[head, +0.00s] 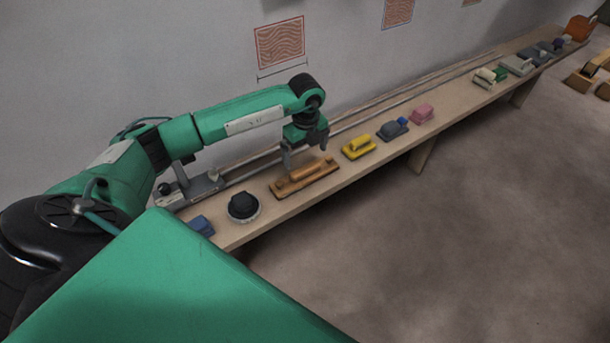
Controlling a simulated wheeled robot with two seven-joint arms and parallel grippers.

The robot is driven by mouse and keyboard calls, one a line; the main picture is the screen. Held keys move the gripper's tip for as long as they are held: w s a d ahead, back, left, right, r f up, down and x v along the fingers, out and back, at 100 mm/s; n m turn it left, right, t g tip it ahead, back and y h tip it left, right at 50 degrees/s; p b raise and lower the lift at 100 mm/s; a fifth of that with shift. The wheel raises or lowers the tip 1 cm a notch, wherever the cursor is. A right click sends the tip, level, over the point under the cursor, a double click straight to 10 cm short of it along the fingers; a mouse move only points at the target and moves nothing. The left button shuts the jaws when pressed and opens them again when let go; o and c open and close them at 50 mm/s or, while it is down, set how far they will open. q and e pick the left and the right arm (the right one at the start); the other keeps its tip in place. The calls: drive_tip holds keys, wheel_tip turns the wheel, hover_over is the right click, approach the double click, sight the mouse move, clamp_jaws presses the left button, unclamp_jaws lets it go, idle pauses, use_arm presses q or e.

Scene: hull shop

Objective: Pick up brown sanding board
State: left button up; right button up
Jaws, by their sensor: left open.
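The brown sanding board (309,181) lies on the long wooden bench, a flat board with a raised handle along its top. My left gripper (306,160) points down just above the board, with its two fingers apart and nothing seen between them. One finger is over the left part of the board and the other is near its far right part. I cannot tell whether the fingers touch the board. My right gripper is not in view.
On the bench (282,214), a round black-topped pad (243,206) and a blue block (202,226) lie left of the board. A yellow sander (359,148), a grey-blue one (392,131) and a pink one (422,114) lie right. A rail runs behind; open floor lies in front.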

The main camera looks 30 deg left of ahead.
sight(305, 168)
use_arm(q)
wheel_tip(305, 168, down, 6)
drive_tip(key=shift+f, duration=0.15)
drive_tip(key=shift+a+f, duration=0.1)
drive_tip(key=shift+f, duration=0.15)
drive_tip(key=c, duration=0.9)
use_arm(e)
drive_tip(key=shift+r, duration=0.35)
use_arm(q)
drive_tip(key=shift+r, duration=0.15)
drive_tip(key=shift+r+p, duration=0.4)
drive_tip(key=shift+r, duration=9.55)
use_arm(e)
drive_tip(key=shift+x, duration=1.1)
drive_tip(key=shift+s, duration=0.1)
